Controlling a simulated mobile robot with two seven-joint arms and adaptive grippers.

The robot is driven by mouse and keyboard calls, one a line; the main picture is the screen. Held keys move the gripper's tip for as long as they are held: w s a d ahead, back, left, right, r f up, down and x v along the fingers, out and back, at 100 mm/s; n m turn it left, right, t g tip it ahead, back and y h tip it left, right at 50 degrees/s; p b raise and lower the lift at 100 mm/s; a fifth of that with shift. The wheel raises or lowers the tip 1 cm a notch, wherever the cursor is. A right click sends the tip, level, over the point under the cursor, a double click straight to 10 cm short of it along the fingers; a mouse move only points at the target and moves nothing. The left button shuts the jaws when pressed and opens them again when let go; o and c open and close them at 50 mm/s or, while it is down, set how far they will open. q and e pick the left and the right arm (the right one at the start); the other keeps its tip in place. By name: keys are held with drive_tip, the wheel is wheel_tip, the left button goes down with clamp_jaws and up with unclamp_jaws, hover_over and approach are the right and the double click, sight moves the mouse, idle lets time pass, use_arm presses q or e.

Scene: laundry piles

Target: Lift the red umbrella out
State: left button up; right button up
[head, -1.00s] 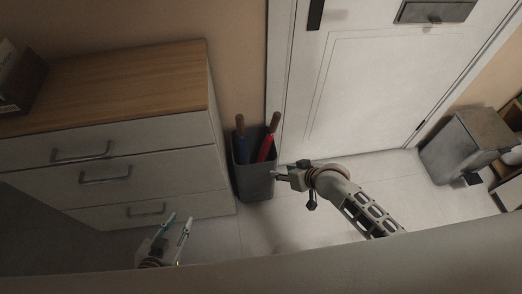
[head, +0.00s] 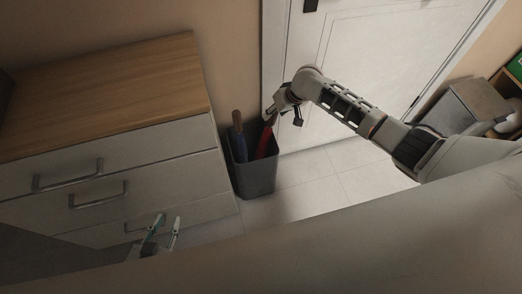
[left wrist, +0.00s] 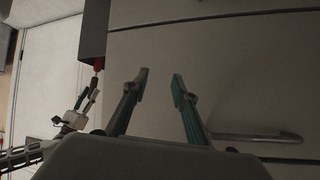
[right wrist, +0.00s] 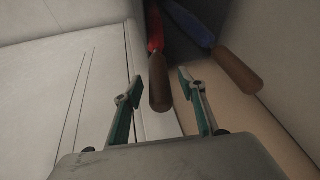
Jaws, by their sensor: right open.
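The red umbrella (head: 264,143) stands leaning in the grey bin (head: 256,181), its handle end largely behind my right gripper (head: 273,108). In the right wrist view, its brown handle (right wrist: 158,88) lies between the two open fingers, with a gap on both sides. A bit of red (left wrist: 99,64) shows at the bin's edge in the left wrist view. A blue umbrella (head: 240,148) with a brown handle stands beside it in the bin. My left gripper (head: 168,222) is open and empty in front of the drawers.
A white chest of drawers (head: 130,165) with a wooden top stands left of the bin. A white door (head: 365,65) is behind my right arm. A grey box-like bin (head: 470,104) stands at the right. The tiled floor between is clear.

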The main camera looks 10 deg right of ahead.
sight(272, 119)
drive_tip(key=x, duration=0.1)
drive_tip(key=b+x, duration=0.1)
drive_tip(key=x, duration=0.1)
drive_tip(key=b+x, duration=0.1)
drive_tip(key=shift+s+f, duration=0.25)
drive_tip(key=shift+f, duration=0.25)
drive_tip(key=shift+w+f+b, duration=0.15)
drive_tip(key=shift+w+b, duration=0.05)
drive_tip(key=shift+b, duration=0.1)
drive_tip(key=shift+w+r, duration=0.1)
drive_tip(key=shift+r, duration=0.15)
drive_tip(key=c, duration=1)
clamp_jaws()
use_arm(q)
drive_tip(key=shift+a+f, duration=0.3)
drive_tip(key=shift+f, duration=0.55)
